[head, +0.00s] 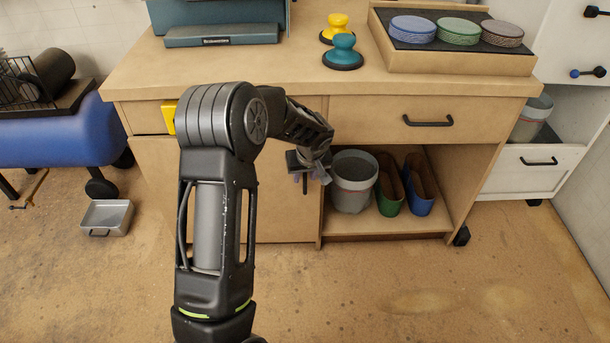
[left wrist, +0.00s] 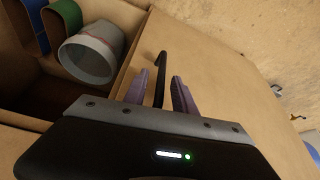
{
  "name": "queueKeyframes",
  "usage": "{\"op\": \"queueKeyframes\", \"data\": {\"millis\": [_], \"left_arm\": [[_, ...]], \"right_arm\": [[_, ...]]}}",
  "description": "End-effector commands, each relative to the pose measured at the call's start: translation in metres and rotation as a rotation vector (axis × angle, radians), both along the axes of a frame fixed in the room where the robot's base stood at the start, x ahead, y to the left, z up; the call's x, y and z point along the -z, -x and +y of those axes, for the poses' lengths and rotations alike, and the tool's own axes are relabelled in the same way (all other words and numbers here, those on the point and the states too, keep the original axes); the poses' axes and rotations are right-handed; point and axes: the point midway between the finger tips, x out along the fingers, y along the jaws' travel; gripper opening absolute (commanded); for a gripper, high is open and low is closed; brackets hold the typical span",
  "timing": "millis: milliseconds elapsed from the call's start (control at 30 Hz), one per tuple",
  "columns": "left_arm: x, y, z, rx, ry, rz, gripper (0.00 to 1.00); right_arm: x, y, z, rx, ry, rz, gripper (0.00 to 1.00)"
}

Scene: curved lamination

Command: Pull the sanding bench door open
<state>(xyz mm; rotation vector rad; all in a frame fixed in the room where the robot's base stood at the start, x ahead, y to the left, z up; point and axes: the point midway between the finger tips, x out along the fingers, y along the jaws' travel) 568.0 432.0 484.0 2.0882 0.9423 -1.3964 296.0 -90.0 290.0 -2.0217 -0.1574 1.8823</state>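The sanding bench door (head: 278,215) is the plain tan panel at the lower left of the bench, and it looks closed, flush with the front. It also fills the middle of the left wrist view (left wrist: 215,75). Its black bar handle (left wrist: 160,75) stands near the edge beside the open shelf. My left gripper (head: 308,172) is at this handle. In the left wrist view its two purple-grey fingers (left wrist: 162,92) are apart, one on each side of the handle, with gaps visible. My arm hides part of the door in the head view. My right gripper is not in view.
The open shelf right of the door holds a grey bucket (head: 352,180) and green and blue holders (head: 418,185). A drawer (head: 390,120) is above. A metal tray (head: 106,217) and a blue tank (head: 55,140) are at left. The floor in front is clear.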

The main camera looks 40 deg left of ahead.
Motion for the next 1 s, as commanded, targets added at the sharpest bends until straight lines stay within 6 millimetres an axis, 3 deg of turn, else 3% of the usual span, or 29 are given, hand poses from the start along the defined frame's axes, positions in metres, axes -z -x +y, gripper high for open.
{"op": "queueKeyframes", "data": {"millis": [400, 1000], "left_arm": [[-0.0002, 0.0001, -0.0002, 0.000, 0.000, 0.000, 0.00], [-0.0002, 0.0001, -0.0002, 0.000, 0.000, 0.000, 0.00]], "right_arm": [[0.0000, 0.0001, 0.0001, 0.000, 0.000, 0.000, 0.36], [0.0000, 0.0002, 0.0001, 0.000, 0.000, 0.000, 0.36]]}}
